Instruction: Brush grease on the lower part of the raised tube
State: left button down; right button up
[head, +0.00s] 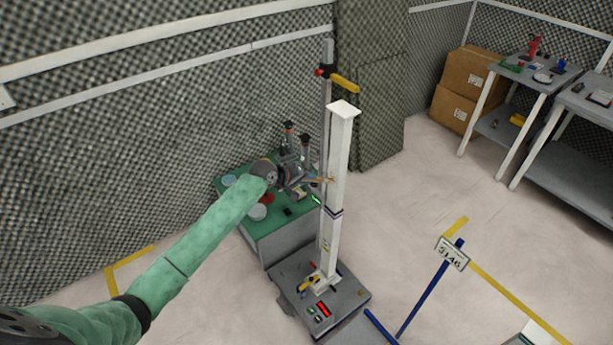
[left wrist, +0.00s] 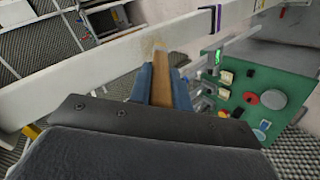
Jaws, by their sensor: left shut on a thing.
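The raised tube (head: 340,150) is a tall white square column, upright on a grey base (head: 283,283), with a dark purple band low down. In the left wrist view the white tube (left wrist: 85,68) runs slanted across the picture. My left gripper (head: 312,180) is beside the tube, above the band. Its blue fingers (left wrist: 160,88) are shut on a brush with a flat wooden handle (left wrist: 162,88). The brush points at the tube face, where a faint brownish patch (left wrist: 152,47) shows. Contact is hard to tell. My right gripper is not in view.
A green-topped bench (head: 232,200) with dishes and tools stands behind the tube. A metal post with a yellow lever (head: 344,83) rises close behind. A blue sign stand (head: 428,285) is at right. Grey tables (head: 530,75) and cardboard boxes (head: 462,85) stand farther back.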

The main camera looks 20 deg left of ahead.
pick_arm(q)
notch_tip(320, 180, down, 8)
jog(key=b, duration=0.3)
jog(key=shift+f, duration=0.15)
dwell(0.8)
jog(key=s+a+p, duration=0.2)
jog(key=s+a, duration=0.1)
jog(key=s, duration=0.1)
jog(key=shift+s+a, duration=0.35)
jog(key=shift+s, duration=0.05)
dwell(0.4)
jog(key=shift+a, duration=0.1)
jog(key=shift+s+a+p, duration=0.55)
jog(key=shift+s+a, duration=0.3)
jog(key=shift+s, duration=0.3)
